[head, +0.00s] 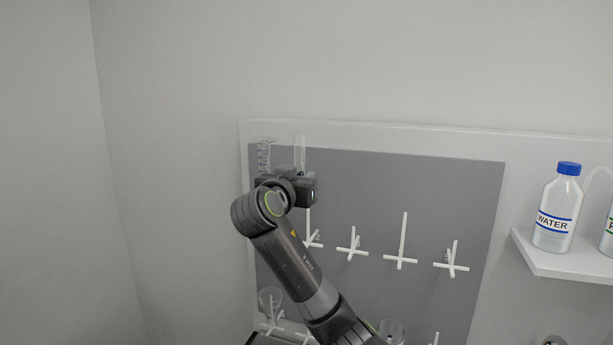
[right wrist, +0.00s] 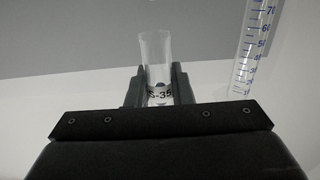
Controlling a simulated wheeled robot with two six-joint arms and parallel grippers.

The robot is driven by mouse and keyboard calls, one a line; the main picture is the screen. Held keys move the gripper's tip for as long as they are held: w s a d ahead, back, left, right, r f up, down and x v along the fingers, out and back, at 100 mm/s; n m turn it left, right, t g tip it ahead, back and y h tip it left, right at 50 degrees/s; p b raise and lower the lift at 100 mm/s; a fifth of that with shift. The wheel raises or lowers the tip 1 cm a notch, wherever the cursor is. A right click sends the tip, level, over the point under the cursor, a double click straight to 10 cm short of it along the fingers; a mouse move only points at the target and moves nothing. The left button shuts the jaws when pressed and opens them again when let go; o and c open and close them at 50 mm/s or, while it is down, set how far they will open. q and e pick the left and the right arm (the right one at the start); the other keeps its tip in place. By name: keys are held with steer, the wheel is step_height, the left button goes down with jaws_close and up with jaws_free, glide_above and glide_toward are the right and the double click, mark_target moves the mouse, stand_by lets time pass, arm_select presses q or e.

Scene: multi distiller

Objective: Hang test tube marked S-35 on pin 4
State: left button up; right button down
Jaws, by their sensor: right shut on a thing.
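My right gripper (head: 300,180) is raised near the upper left of the grey pegboard panel (head: 400,185). It is shut on the clear test tube marked S-35 (right wrist: 155,52), whose label shows between the fingers in the right wrist view. The tube (head: 300,148) stands up above the gripper in the head view. A row of white pins runs across the panel: one by a small 2 (head: 308,235), then others to its right (head: 352,244), (head: 402,245), (head: 452,258). Their other numbers are too small or hidden to read. My left gripper is not in view.
A graduated cylinder (head: 264,158) is beside the held tube, also in the right wrist view (right wrist: 252,45). Glassware (head: 270,300) hangs low on the panel. A water bottle (head: 558,212) stands on a white shelf (head: 570,262) at right. The panel's upper right is clear.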

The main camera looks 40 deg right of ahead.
steer(key=b+v, duration=0.6)
steer(key=v, duration=1.8)
steer(key=shift+s+a+b, duration=0.25)
steer(key=shift+a+b, duration=0.05)
